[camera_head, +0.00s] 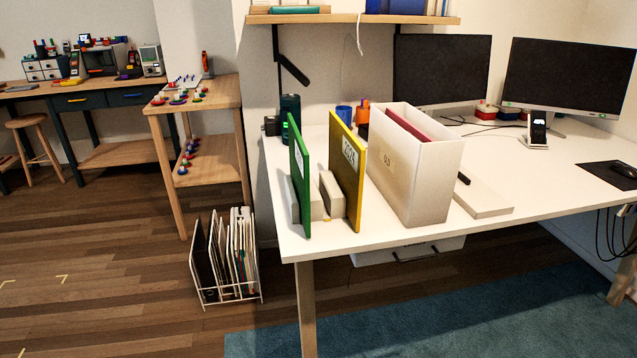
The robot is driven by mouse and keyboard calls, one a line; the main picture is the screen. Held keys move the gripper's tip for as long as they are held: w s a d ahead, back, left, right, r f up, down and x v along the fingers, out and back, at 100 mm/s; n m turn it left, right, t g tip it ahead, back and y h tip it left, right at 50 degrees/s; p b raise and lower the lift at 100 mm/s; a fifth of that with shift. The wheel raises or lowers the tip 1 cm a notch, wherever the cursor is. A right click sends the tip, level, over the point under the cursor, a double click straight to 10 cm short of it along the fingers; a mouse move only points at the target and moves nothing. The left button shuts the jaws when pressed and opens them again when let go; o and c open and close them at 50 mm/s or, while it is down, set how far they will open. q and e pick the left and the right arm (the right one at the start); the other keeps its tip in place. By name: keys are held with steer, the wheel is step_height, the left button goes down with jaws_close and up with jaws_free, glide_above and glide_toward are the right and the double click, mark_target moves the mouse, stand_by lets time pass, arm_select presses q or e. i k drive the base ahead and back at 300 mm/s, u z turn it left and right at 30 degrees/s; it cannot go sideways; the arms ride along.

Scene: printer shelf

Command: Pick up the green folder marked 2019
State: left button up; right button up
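A green folder (301,182) stands upright near the left edge of the white desk. It has a white label on its face, seen at a steep slant, so its marking is not readable. Light grey blocks (332,196) stand beside and between the two folders. Neither of my grippers shows in the head view.
A white file box (418,172) with a dark red folder inside stands right of the yellow folder. A dark bottle (290,113) stands behind the green folder. A white wire rack (226,299) with folders stands on the floor.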

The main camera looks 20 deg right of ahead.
mark_target(300, 158)
steer(key=z, duration=1.1)
steer(key=i, duration=0.4)
steer(key=z, duration=0.05)
